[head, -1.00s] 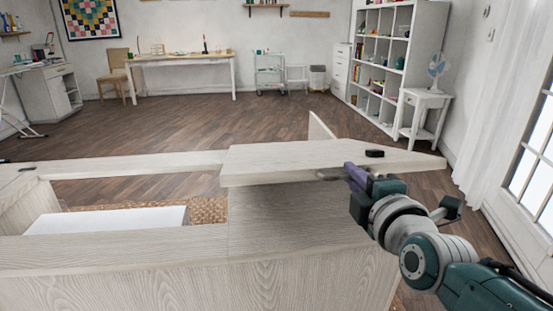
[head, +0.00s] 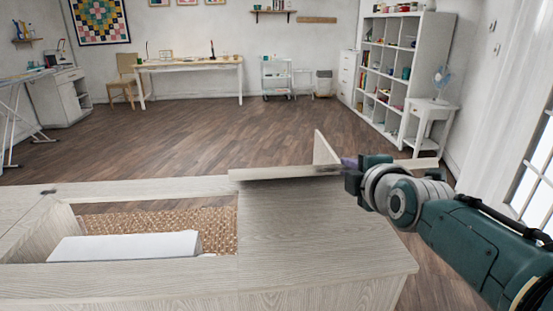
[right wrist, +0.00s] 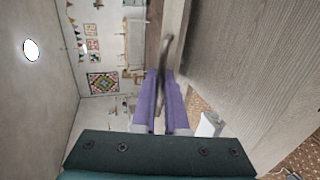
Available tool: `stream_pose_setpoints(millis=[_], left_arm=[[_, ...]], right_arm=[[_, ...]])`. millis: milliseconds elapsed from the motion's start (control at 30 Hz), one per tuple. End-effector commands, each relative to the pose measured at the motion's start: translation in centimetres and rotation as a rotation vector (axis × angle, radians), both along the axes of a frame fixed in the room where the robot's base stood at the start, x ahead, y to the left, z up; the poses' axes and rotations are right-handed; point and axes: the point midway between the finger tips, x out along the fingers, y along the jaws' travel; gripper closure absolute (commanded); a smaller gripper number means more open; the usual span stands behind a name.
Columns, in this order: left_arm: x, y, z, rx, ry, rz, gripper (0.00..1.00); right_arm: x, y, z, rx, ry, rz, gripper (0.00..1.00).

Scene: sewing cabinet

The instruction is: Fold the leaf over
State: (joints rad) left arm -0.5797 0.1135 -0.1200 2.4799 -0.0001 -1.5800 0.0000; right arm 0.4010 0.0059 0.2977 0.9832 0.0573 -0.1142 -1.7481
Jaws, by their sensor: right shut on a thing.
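The pale wood leaf (head: 285,172) shows nearly edge-on beyond the cabinet top (head: 310,220) in the head view, with part of it to the right behind my right arm (head: 415,163). My right gripper (head: 349,164) is at the leaf's near edge, its purple fingers partly hidden by my wrist. In the right wrist view the purple fingers (right wrist: 164,78) are shut on a slim dark handle (right wrist: 165,55) beside a pale wood panel (right wrist: 235,65). My left gripper is out of view.
The cabinet top has an open well left of the leaf, with a white block (head: 125,246) and a woven brown surface (head: 165,222) inside. An upright wood piece (head: 325,148) stands behind the leaf. The wood floor (head: 230,125) beyond is clear.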

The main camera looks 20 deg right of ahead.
Motion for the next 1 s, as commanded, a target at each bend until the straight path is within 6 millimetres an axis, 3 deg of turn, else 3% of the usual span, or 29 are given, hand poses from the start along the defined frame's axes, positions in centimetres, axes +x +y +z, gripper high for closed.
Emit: stream_pose_setpoints(millis=[200,233,467,800,1000], left_arm=[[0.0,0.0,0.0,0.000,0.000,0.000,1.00],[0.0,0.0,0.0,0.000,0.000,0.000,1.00],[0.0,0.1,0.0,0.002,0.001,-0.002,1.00],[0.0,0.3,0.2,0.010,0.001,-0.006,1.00],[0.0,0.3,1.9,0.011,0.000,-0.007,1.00]], right_arm=[[0.2,0.0,0.4,-0.003,-0.011,0.000,1.00],[0.2,0.0,0.4,-0.003,-0.011,0.000,0.86],[0.1,0.0,0.3,-0.002,-0.009,0.000,0.60],[-0.1,0.0,0.5,-0.002,-0.009,0.000,0.59],[-2.4,0.6,1.4,-0.003,-0.007,0.000,0.59]])
